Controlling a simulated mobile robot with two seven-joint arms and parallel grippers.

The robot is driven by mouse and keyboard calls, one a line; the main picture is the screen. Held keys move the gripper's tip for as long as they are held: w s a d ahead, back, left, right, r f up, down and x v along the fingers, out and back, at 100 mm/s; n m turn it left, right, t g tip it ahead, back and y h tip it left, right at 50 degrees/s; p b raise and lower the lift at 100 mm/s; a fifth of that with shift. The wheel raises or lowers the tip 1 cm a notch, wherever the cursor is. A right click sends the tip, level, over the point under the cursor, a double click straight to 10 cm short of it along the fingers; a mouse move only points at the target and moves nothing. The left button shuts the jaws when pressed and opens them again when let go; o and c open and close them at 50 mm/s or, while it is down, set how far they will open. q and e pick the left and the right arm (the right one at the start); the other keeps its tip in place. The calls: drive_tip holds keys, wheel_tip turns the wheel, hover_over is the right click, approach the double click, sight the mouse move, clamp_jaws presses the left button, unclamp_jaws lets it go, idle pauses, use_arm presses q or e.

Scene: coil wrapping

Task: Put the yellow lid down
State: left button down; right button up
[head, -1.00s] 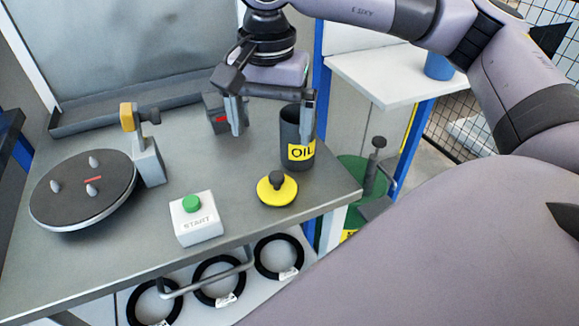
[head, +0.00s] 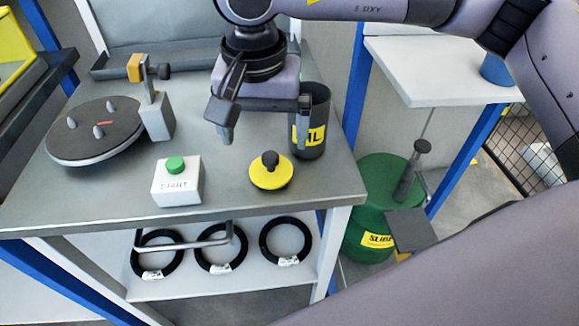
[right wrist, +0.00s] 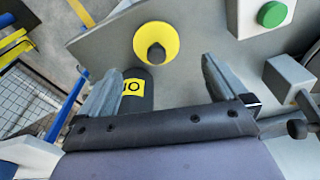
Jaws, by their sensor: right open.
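The yellow lid (head: 271,172) with a black knob lies on the grey table near its front right edge. It also shows in the right wrist view (right wrist: 156,41), beyond my fingertips. My right gripper (head: 265,125) is open and empty, above the table behind the lid and apart from it. It shows in the right wrist view (right wrist: 160,80) with its fingers spread. The dark OIL can (head: 317,125) stands upright behind and to the right of the lid, partly hidden by my gripper's right finger. Its top appears open. My left gripper is not in view.
A white START box (head: 177,188) with a green button stands left of the lid. A round turntable (head: 95,135) with pegs is at the far left, beside a grey post (head: 157,115). Several black coils (head: 287,240) lie on the lower shelf. A green drum (head: 375,190) stands right of the table.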

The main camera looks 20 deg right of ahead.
sight(270, 157)
drive_tip(key=shift+w+d+f, duration=0.1)
drive_tip(key=shift+d+f, duration=0.1)
drive_tip(key=shift+f, duration=1.65)
drive_tip(key=shift+w+d+f, duration=0.1)
drive_tip(key=shift+d+f, duration=0.05)
drive_tip(key=shift+f, duration=1.7)
drive_tip(key=c, duration=1.1)
drive_tip(key=shift+r, duration=0.15)
